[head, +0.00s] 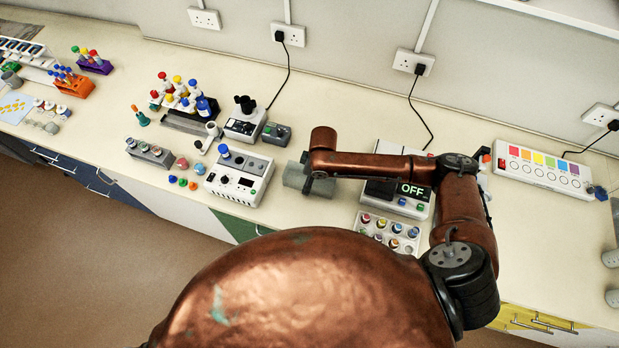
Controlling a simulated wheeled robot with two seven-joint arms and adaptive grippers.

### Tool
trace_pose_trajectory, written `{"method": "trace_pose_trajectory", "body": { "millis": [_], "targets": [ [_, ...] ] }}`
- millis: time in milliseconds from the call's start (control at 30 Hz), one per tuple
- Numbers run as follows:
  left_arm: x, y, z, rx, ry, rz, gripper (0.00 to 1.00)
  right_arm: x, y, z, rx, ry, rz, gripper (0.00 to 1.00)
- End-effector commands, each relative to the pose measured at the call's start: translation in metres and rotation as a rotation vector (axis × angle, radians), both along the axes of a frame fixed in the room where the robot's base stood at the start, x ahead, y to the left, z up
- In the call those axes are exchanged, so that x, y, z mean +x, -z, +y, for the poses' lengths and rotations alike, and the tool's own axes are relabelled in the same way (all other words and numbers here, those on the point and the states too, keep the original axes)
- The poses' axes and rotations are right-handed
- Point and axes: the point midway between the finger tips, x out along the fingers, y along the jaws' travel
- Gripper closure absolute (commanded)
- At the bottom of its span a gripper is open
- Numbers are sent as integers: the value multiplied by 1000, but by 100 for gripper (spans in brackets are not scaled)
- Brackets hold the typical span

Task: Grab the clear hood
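A greyish, see-through box-like piece (323,187), which looks like the clear hood, is at the bench's front edge, right of a white block unit. My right arm reaches in from the right, and its wrist bends down over this piece. My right gripper (307,182) is at the piece, seen from above and small. Its fingers are mostly hidden, so I cannot tell whether they are closed on the piece or only beside it. My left gripper is not in view.
The white block unit (229,188) stands just left of the hood. A unit reading OFF (410,205) lies under my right forearm, with a vial rack (367,233) in front. A colour-strip box (545,180) is at right.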

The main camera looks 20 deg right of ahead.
Motion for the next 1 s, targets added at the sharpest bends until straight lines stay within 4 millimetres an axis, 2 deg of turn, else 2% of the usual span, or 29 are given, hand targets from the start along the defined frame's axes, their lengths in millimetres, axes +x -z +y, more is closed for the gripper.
{"method": "trace_pose_trajectory", "body": {
  "millis": [200, 433, 767, 867, 1000],
  "targets": [
    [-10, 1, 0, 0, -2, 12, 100, 0, 0, 0, 0, 0, 0, 58],
    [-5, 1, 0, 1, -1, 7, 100, 0, 0, 0, -1, 0, 1, 73],
    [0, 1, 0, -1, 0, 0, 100, 0, -3, 0, 0, 0, 0, 73],
    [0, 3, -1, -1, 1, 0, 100, 1, -11, 1, 2, -1, -1, 73],
    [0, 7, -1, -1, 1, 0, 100, 1, -30, 0, 2, 0, -4, 73]
  ]
}}
